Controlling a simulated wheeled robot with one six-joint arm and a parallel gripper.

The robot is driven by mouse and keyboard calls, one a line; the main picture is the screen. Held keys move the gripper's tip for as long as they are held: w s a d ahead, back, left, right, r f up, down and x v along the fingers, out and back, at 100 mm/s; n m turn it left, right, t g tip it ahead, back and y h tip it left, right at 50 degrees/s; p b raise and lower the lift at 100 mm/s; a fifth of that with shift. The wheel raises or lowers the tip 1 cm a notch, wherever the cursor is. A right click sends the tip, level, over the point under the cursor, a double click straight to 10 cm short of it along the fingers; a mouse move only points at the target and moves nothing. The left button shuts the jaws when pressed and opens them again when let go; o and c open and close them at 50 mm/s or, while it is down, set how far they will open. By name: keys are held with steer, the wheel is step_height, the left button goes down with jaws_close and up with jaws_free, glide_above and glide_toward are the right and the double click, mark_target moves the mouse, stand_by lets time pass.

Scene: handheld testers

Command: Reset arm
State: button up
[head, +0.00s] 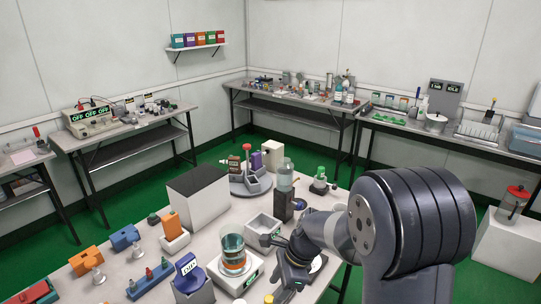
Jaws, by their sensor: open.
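My arm reaches in from the right of the head view, over the near workbench (215,220). My gripper (281,268) is at the arm's end, low over the bench, just right of a glass beaker of liquid (232,248) on a white device. The jaws are open, and I see nothing held between them. The fingertips are small and partly hidden by the arm, so I cannot tell whether they touch the bench.
A grey open box (263,226) and a dark block with a clear jar (285,176) stand close behind the gripper. A white box with a black top (198,195) is farther left. A blue handheld tester (187,267) stands in a grey holder at the front. Green floor separates the other benches.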

mark_target(272, 297)
steer(key=x, duration=0.4)
steer(key=shift+a+f, duration=0.1)
steer(key=shift+f, duration=0.25)
steer(key=shift+w+d+r, duration=0.15)
steer(key=shift+w+d, duration=0.2)
steer(key=shift+w, duration=0.1)
steer(key=shift+w+d, duration=0.35)
steer(key=shift+w, duration=0.05)
